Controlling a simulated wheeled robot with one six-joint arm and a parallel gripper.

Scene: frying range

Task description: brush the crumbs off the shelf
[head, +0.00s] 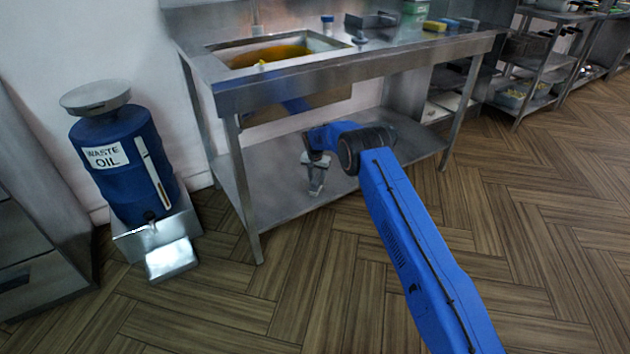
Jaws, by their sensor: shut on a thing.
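The shelf (268,188) is the bare steel lower level of the sink table in the middle of the head view. My gripper (316,174) is over the shelf, under the tabletop, pointing down. It is shut on a small grey tool, too small in this view to make out clearly. Whether the tool touches the shelf I cannot tell. No crumbs can be made out on the shelf at this size. My arm hides part of the shelf's front edge and right half.
The sink (340,42) above holds yellow-brown liquid. Table legs, such as the front left one (245,200), frame the shelf. A blue waste oil drum (120,180) stands at left. The wooden floor in front is clear.

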